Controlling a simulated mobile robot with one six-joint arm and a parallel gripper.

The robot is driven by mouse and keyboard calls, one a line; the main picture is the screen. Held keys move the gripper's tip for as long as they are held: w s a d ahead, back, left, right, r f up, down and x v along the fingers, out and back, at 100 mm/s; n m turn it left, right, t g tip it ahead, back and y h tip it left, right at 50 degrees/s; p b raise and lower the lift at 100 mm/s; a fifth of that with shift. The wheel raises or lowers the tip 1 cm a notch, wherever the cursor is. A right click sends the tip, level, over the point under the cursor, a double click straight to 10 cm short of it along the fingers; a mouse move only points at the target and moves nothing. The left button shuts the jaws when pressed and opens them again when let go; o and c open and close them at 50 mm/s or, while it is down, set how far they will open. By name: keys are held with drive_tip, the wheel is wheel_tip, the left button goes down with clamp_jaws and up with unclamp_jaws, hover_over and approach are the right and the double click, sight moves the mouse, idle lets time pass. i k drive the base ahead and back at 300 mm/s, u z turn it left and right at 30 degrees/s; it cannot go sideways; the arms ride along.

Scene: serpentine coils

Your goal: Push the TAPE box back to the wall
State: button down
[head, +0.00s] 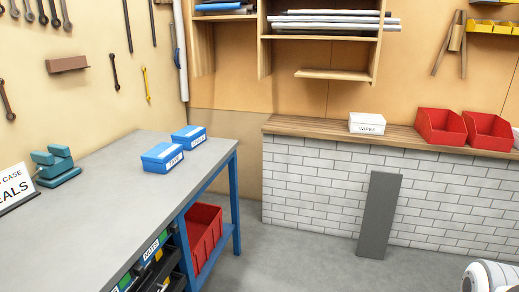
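Two blue boxes with white label bands stand near the far end of the grey workbench. The nearer blue box (162,157) has small lettering that seems to read TAPE, but it is hard to make out. The other blue box (188,138) stands behind it and to the right, and its label is too small to read surely. The tan wall (90,95) with hanging tools rises along the bench's left side; bare bench top lies between it and the nearer box. My gripper is not in view.
The workbench (110,185) holds a teal tool (56,165) and a white sign (14,188). A red bin (203,238) sits below. A wooden ledge (300,128) bears a white box (367,123) and red bins. A grey panel (379,215) leans on the brick. Floor between is clear.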

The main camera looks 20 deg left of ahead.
sight(163, 157)
drive_tip(key=u, duration=0.15)
drive_tip(key=i, duration=1.55)
drive_tip(key=u, duration=0.85)
drive_tip(key=i, duration=1.4)
drive_tip(key=u, duration=1.35)
drive_tip(key=i, duration=0.9)
drive_tip(key=u, duration=0.55)
